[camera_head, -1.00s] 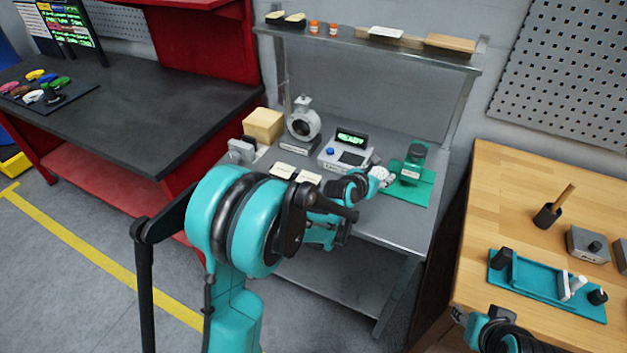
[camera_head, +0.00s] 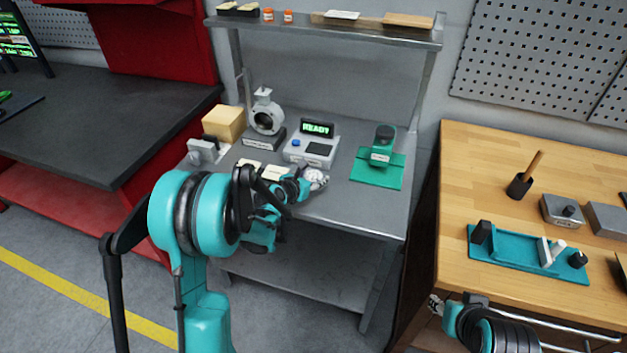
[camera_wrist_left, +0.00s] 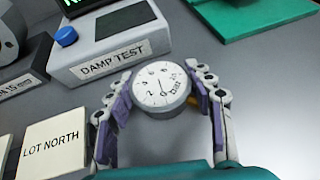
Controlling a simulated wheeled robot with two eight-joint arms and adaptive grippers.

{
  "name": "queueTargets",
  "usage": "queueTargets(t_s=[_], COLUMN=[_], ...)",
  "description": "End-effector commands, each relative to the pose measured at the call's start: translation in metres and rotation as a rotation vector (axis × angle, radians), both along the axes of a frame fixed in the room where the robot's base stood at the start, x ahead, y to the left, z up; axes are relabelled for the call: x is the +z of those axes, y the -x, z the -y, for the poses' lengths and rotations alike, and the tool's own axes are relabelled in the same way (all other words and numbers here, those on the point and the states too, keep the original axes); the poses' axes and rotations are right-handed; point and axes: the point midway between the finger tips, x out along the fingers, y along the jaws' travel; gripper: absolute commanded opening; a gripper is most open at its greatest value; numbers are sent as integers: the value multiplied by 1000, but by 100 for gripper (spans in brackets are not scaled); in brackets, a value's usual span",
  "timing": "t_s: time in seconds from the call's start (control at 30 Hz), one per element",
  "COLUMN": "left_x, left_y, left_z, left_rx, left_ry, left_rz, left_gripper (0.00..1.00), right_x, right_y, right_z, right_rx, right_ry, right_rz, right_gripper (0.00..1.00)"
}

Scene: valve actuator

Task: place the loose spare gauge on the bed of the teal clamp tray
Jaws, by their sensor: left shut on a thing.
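The spare gauge (camera_head: 314,177), a round white dial, is held by my left gripper (camera_head: 308,182) over the front of the grey steel bench. In the left wrist view the gauge (camera_wrist_left: 160,88) sits between the purple-padded fingers of the left gripper (camera_wrist_left: 166,100), face visible with its needle and markings. The teal clamp tray (camera_head: 510,251) lies on the wooden table at right, well apart from the gauge. It has a dark block at its left end, and a white lever and dark knob at its right. My right gripper (camera_head: 435,306) is low at right, its fingers too small to read.
The damp test box (camera_head: 312,150) stands behind the gauge, and a green mat with a green device (camera_head: 377,170) is right of it. Label cards (camera_wrist_left: 53,145) lie left. A gap separates bench and wooden table (camera_head: 470,180).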

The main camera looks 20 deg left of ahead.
Motion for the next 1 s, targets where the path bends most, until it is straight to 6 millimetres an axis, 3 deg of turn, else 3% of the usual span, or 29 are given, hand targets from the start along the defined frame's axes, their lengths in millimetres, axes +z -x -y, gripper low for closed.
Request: queueTargets(t_s=[0.27, 0.3, 0.37, 0.77, 1.0], left_x=[-2, -2, -1, 5, 26], left_y=[0, 0, 0, 2, 43], left_z=[0, 0, 0, -1, -11], left_rx=[0, 0, 0, 0, 3], left_ry=[0, 0, 0, 0, 1], left_rz=[0, -1, -1, -1, -1], left_gripper=[17, 61, 74, 74, 74], right_x=[-2, -1, -1, 4, 20], right_y=[0, 0, 0, 0, 0], right_z=[0, 0, 0, 0, 0], right_rx=[0, 0, 0, 0, 0], right_ry=[0, 0, 0, 0, 0], right_rz=[0, 0, 0, 0, 0], right_gripper=[40, 40, 40, 40, 40])
